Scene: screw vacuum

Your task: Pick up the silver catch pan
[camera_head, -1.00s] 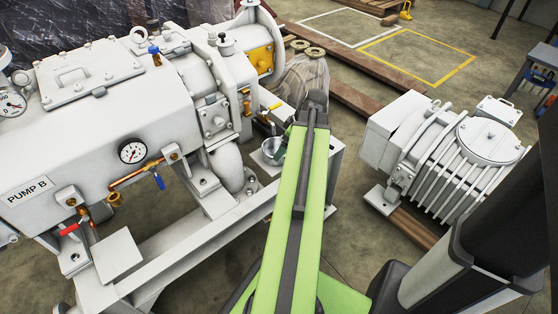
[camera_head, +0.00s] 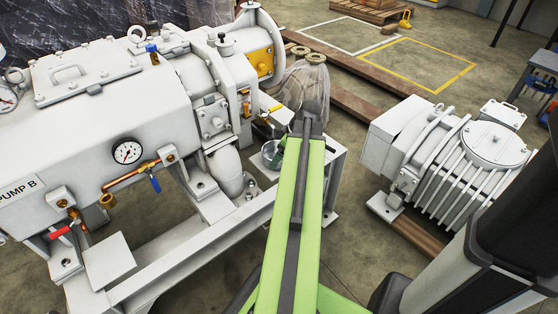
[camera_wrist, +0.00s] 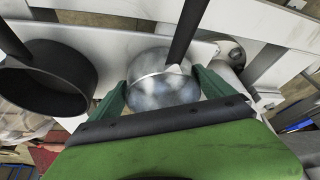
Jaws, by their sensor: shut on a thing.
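The silver catch pan (camera_wrist: 160,80) is a round, shiny metal pan. In the wrist view it sits between the two green fingers of my gripper (camera_wrist: 158,92), which are shut on it from both sides. In the head view the pan (camera_head: 271,152) shows at the left of my green arm, by the end of the white pump frame. My arm hides part of it there, and my fingers are mostly hidden. I cannot tell whether the pan is lifted off the surface under it.
A dark round pan (camera_wrist: 45,78) stands just left of the silver pan in the wrist view. The white pump (camera_head: 110,140) with gauge and valves fills the left of the head view. A finned motor unit (camera_head: 465,165) stands on timbers at right.

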